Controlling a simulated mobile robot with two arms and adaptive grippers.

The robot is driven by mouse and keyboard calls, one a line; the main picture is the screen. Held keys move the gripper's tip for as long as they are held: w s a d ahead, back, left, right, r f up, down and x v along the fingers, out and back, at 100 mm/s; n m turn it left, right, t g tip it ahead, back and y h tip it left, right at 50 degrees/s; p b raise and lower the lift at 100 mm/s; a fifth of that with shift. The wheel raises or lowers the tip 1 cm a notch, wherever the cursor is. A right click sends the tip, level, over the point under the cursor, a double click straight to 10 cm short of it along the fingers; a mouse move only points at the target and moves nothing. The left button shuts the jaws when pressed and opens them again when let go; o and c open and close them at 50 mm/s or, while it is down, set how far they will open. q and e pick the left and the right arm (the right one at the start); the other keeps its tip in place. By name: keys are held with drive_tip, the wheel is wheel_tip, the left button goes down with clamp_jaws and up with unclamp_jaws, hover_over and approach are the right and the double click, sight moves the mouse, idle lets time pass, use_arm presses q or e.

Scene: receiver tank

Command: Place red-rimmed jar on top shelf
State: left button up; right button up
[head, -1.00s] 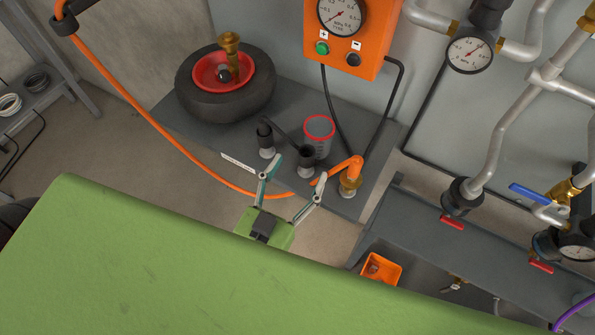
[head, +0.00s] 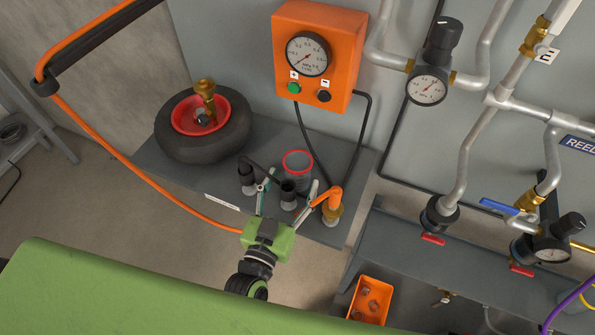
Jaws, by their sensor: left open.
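The red-rimmed jar (head: 298,166) is a clear vessel standing upright on the grey shelf (head: 168,172), behind two black-topped fittings. My left gripper (head: 287,186), with a green body, is open at the shelf's front edge. Its two fingers point toward the jar, one on each side of the front black fitting (head: 287,195). The gripper looks empty and nearer to me than the jar. The lower part of the jar is partly hidden by the fittings. My right gripper is not in view.
A black tyre-like wheel with a red hub (head: 202,122) sits left on the shelf. An orange gauge box (head: 317,55) hangs above. An orange elbow on a brass fitting (head: 332,205) stands right of the gripper. An orange bin (head: 371,300) and pipes with gauges are at right.

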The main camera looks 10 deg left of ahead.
sight(301, 160)
use_arm(q)
drive_tip(key=w, duration=0.3)
drive_tip(key=w+p, duration=0.1)
drive_tip(key=w, duration=0.1)
drive_tip(key=shift+d, duration=0.35)
drive_tip(key=c, duration=1.3)
drive_tip(key=shift+c, duration=0.2)
drive_tip(key=shift+r, duration=0.1)
